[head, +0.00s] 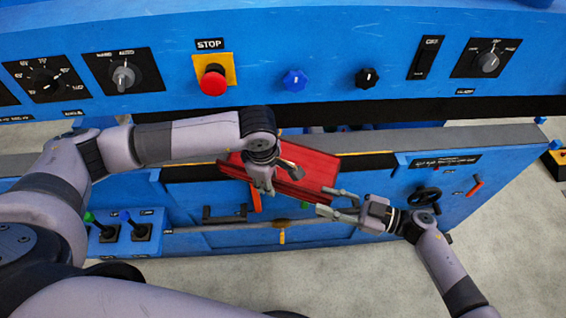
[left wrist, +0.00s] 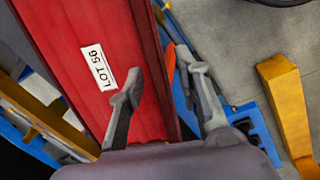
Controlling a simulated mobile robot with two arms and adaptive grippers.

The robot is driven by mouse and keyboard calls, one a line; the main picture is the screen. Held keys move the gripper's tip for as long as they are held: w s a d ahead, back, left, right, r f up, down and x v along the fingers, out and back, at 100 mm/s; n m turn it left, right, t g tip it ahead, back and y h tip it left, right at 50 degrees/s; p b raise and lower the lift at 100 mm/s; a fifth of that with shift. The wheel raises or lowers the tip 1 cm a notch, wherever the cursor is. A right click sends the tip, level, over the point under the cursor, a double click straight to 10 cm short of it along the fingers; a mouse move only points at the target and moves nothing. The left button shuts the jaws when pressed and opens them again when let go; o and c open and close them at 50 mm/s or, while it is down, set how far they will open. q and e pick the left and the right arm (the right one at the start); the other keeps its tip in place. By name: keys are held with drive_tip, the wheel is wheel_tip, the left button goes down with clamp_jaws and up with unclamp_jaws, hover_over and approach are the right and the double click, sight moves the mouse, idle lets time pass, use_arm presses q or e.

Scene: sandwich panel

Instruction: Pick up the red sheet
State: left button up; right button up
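The red sheet (head: 318,165) lies tilted across the grey ledge of the blue machine in the head view. It has raised edges, and in the left wrist view the sheet (left wrist: 75,35) bears a white "LOT 56" label (left wrist: 99,68). My left gripper (head: 280,176) is at its near edge, open. In the left wrist view the gripper's fingers (left wrist: 165,98) are apart, one over the red face and one beyond the edge. My right gripper (head: 328,200) is open by the sheet's near right corner. Whether its fingers touch the sheet cannot be told.
The blue panel behind holds a red STOP button (head: 213,82), a blue knob (head: 295,80) and dark knobs. Two joystick levers (head: 125,228) stand at lower left. A black handwheel (head: 424,197) and an orange handle (head: 475,188) are at right. Grey floor lies in front.

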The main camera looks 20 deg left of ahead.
use_arm(q)
drive_tip(key=shift+f, duration=0.1)
use_arm(e)
drive_tip(key=shift+a, duration=0.2)
use_arm(q)
drive_tip(key=shift+c, duration=0.4)
use_arm(e)
drive_tip(key=shift+c, duration=0.4)
use_arm(q)
clamp_jaws()
use_arm(e)
clamp_jaws()
